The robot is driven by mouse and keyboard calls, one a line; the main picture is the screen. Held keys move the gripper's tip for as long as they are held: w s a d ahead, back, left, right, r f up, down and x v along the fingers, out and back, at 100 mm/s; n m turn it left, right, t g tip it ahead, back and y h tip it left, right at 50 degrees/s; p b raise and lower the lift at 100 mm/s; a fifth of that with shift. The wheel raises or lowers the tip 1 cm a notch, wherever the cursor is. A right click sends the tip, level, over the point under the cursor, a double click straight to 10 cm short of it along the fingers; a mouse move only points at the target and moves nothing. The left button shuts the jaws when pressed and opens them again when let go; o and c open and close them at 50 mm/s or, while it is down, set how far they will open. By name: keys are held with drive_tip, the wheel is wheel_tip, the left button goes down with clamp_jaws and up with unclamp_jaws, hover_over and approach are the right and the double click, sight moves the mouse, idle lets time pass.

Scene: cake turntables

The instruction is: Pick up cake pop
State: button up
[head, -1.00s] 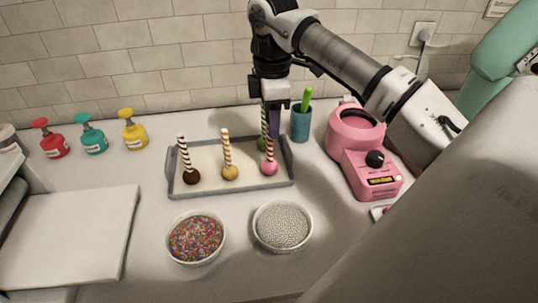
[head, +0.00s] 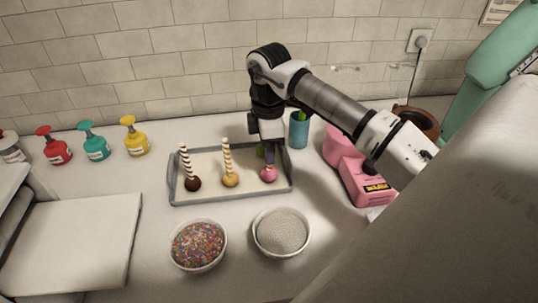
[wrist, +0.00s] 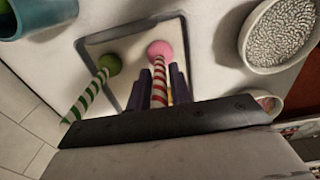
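Several cake pops stand stick-up on a grey-rimmed tray (head: 232,197): a dark brown one (head: 192,184), a yellow one (head: 231,180), a pink one (head: 268,174) and a green one (wrist: 110,63), mostly hidden behind my gripper in the head view. My gripper (head: 268,154) points down above the pink ball. In the wrist view, its two purple fingers (wrist: 160,76) stand on either side of the pink pop's red-striped stick. Gaps show between stick and fingers, so it looks open. The pink ball lies just beyond the fingertips.
Bowls of coloured sprinkles (head: 198,245) and white pearls (head: 282,233) stand in front of the tray. A teal cup (head: 299,130) is behind it, and a pink machine (head: 358,178) is at right. Red (head: 54,146), teal (head: 93,142) and yellow (head: 134,137) bottles stand at left.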

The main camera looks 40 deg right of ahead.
clamp_jaws()
